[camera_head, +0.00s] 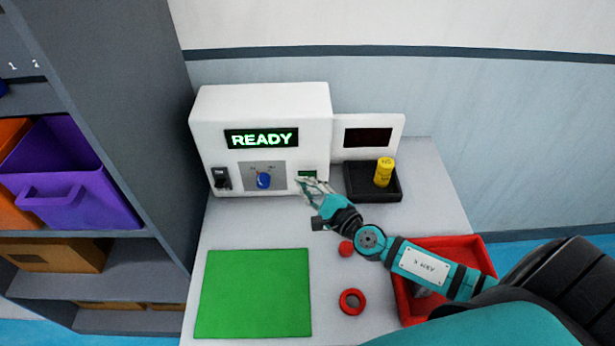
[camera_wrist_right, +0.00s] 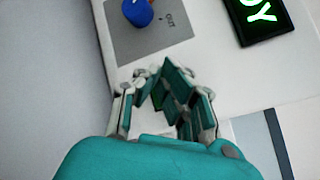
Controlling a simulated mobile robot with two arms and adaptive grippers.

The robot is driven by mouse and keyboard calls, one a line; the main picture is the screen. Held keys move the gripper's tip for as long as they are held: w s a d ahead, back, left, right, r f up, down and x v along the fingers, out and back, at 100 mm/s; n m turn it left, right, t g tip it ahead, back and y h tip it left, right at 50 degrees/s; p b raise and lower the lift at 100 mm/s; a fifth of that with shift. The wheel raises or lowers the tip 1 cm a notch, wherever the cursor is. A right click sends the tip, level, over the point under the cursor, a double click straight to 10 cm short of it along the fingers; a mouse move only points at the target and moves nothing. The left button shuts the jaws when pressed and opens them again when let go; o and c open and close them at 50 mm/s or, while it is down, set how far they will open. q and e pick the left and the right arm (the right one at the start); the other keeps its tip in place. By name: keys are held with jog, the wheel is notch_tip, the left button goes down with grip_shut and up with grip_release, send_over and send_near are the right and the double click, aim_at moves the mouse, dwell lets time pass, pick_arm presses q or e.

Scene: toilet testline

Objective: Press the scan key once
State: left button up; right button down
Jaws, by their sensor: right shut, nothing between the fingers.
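The white machine (camera_head: 222,108) stands at the back of the table and its display (camera_head: 261,138) reads READY in green. A small dark green key (camera_head: 307,174) sits low on the right of its front, just right of the grey knob panel; its lettering is too small to read. My right gripper (camera_head: 304,184) is shut and empty, its fingertips at the lower edge of this key; I cannot tell whether they touch. In the right wrist view the gripper (camera_wrist_right: 156,74) partly covers the front, with a bit of green (camera_wrist_right: 158,98) between the fingers. My left gripper is out of view.
The front also has a blue knob (camera_head: 263,181) and a black switch (camera_head: 220,178). Right of it, a yellow cylinder (camera_head: 384,172) stands in a black tray (camera_head: 359,190).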

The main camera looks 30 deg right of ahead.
jog(key=shift+w+d, duration=0.1)
jog(key=shift+w, duration=0.1)
dwell(0.6)
jog(key=shift+s+a, duration=0.35)
jog(key=shift+s, duration=0.4)
jog(key=shift+s+a+p, duration=0.15)
jog(key=shift+s+a, duration=0.2)
jog(key=shift+s, duration=0.4)
jog(key=shift+s+a+p, duration=0.2)
jog(key=shift+s+a, duration=0.2)
jog(key=shift+s, duration=0.35)
jog(key=shift+s+a+p, duration=0.15)
jog(key=shift+s+a, duration=0.2)
jog(key=shift+s, duration=0.4)
